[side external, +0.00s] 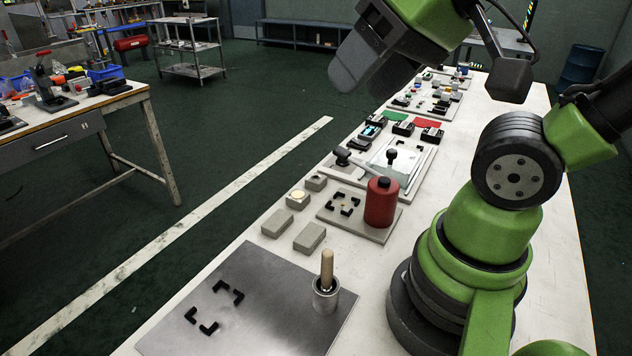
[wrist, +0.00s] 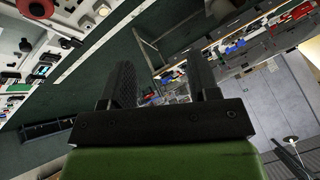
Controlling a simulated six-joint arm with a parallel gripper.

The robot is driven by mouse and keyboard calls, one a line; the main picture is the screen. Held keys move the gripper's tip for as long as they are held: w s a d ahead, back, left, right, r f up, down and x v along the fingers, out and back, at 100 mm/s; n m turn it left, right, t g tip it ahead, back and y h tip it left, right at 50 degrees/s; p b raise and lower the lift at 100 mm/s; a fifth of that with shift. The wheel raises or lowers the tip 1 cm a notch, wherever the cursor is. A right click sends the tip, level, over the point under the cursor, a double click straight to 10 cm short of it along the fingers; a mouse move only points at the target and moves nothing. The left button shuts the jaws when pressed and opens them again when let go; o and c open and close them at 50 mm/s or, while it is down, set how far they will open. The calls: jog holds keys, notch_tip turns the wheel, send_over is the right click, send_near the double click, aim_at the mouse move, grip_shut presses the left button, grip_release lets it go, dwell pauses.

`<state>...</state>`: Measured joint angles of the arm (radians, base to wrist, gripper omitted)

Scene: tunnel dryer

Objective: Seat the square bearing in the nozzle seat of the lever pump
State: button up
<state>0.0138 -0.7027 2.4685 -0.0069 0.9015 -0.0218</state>
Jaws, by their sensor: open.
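My gripper (side external: 357,68) is high above the bench at the top of the side view, empty. In the wrist view its two dark fingers (wrist: 161,80) stand apart. I cannot tell for sure which part is the square bearing. Several small grey blocks lie on the bench: two plain ones (side external: 277,223) (side external: 309,237), one with a pale round top (side external: 298,199) and a smaller one (side external: 316,182). A red cylinder (side external: 381,203) stands on a grey base plate (side external: 372,232) beside black corner brackets (side external: 345,203) around an empty space. I cannot confirm that this is the lever pump and its seat.
A metal plate (side external: 255,325) in front carries black corner pieces and a metal cup with a wooden handle (side external: 326,285). Behind the red cylinder is a framed fixture with dark knobs (side external: 391,154). More small parts line the bench further back. A cluttered second table (side external: 75,115) stands left.

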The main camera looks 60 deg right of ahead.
jog(key=w+d+g+h, duration=0.1)
jog(key=w+d+g, duration=0.1)
jog(key=w+d, duration=0.35)
jog(key=n+g, duration=0.4)
jog(key=g, duration=0.1)
send_over(314, 177)
notch_tip(314, 177, down, 21)
notch_tip(314, 177, down, 4)
jog(key=shift+s+d+r+h, duration=0.1)
jog(key=shift+h, duration=0.3)
jog(key=shift+f, duration=3.2)
jog(key=c, duration=0.8)
